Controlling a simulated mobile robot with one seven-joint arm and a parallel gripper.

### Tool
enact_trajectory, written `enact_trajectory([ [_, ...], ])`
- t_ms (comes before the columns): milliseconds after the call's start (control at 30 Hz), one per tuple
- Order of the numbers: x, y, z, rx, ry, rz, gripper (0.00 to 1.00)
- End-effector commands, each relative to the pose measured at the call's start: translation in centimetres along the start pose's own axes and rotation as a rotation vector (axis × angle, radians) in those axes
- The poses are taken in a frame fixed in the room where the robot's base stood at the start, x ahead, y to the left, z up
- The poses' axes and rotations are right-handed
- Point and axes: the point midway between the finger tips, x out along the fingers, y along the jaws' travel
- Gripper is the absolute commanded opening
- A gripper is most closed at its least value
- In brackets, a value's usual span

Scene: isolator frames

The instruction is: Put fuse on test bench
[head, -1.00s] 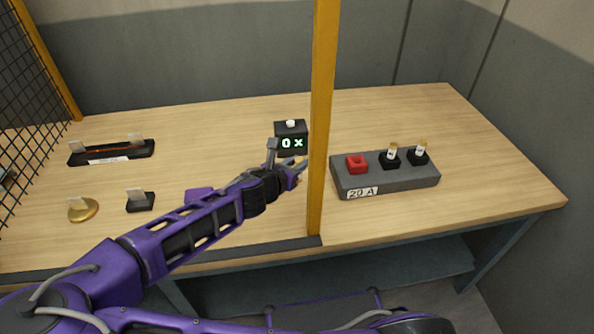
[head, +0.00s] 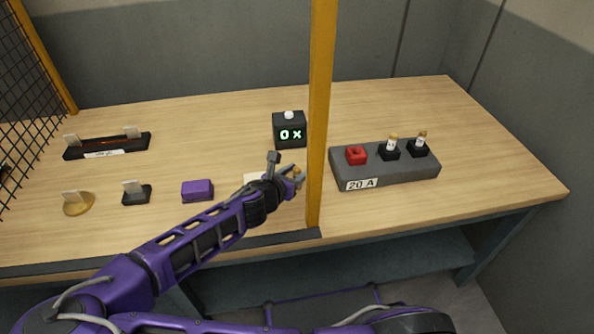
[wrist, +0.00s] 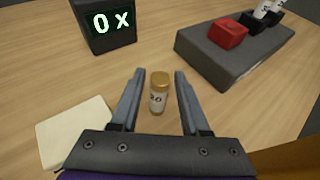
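A small fuse (wrist: 159,93) with a gold cap and a pale label reading "20" shows upright between my fingers in the wrist view. My gripper (wrist: 156,86) is open, with a gap on each side of the fuse. In the head view my gripper (head: 296,172) is low over the table, just left of the yellow post. A black box (head: 289,131) with a lit "0 x" display and a white button stands behind it. A grey block (head: 390,172) labelled "20 A" holds a red socket (head: 357,155) and two upright fuses in black sockets. I cannot tell which fixture is the test bench.
The yellow post (head: 318,120) stands close to the right of my gripper. A black holder (head: 107,146) with two clips, a gold disc (head: 78,203), a black clip block (head: 137,193) and a purple block (head: 198,190) lie left. A cream pad (wrist: 75,130) lies beside my gripper.

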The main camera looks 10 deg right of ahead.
Motion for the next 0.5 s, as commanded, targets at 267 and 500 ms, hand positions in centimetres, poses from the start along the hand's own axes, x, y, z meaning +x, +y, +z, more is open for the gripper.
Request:
enact_trajectory([
  [267, 0.0, 0.0, 0.0, 0.0, 0.0, 0.0, 0.56],
  [500, -1.5, 0.1, 0.4, -0.002, 0.0, 0.001, 0.56],
])
